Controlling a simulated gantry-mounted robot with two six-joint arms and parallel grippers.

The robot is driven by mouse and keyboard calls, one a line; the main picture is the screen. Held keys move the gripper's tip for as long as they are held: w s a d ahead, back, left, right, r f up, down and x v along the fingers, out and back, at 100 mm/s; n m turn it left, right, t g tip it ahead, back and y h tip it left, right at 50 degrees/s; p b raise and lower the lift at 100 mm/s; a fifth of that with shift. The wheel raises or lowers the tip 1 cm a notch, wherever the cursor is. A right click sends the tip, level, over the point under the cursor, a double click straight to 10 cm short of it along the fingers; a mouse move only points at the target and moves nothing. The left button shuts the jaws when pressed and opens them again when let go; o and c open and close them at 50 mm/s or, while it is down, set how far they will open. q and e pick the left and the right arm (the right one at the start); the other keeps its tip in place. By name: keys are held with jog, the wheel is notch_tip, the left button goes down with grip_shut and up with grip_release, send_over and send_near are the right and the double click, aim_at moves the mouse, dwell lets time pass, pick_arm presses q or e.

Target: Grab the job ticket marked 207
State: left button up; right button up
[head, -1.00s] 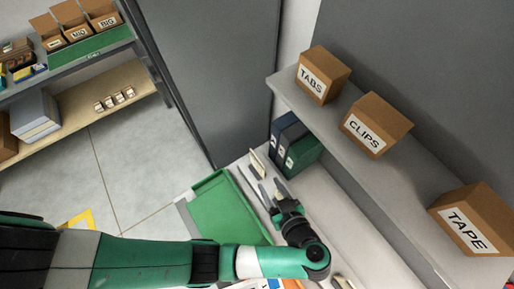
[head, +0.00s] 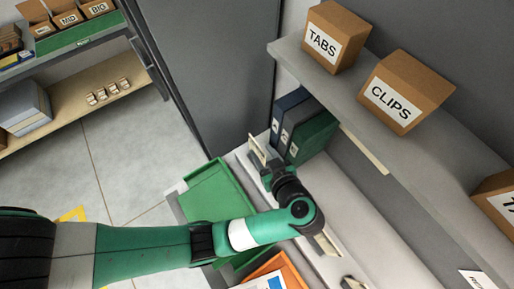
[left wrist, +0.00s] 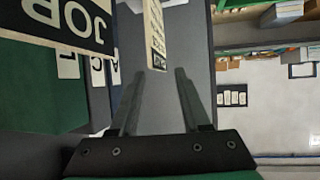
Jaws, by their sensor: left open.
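A small cream card (head: 257,150) stands on the counter beside the binders. In the left wrist view a cream card with a dark patch (left wrist: 155,35) lies just beyond and between the fingertips; its number is not readable. My left gripper (head: 264,168) is open, its fingers pointing at this card from the near side. The left wrist view shows both fingers (left wrist: 157,72) apart with nothing held. Another cream card (head: 326,243) stands nearer on the counter, partly behind my left arm. My right gripper is not in view.
A green tray (head: 208,190) and an orange tray (head: 290,270) sit left of the cards. Green and blue binders (head: 318,137) stand close to the right of my gripper. The shelf with TABS (head: 333,37) and CLIPS (head: 400,92) boxes overhangs. A JOB sign (left wrist: 68,22) is close to the fingers.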

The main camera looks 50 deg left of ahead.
aim_at(253, 145)
pick_arm(q)
jog(key=x, duration=0.2)
jog(key=shift+w+a+f, duration=0.1)
jog(key=shift+a+f, duration=0.1)
jog(key=shift+a, duration=0.1)
jog(key=shift+c, duration=0.4)
grip_shut()
dwell(0.7)
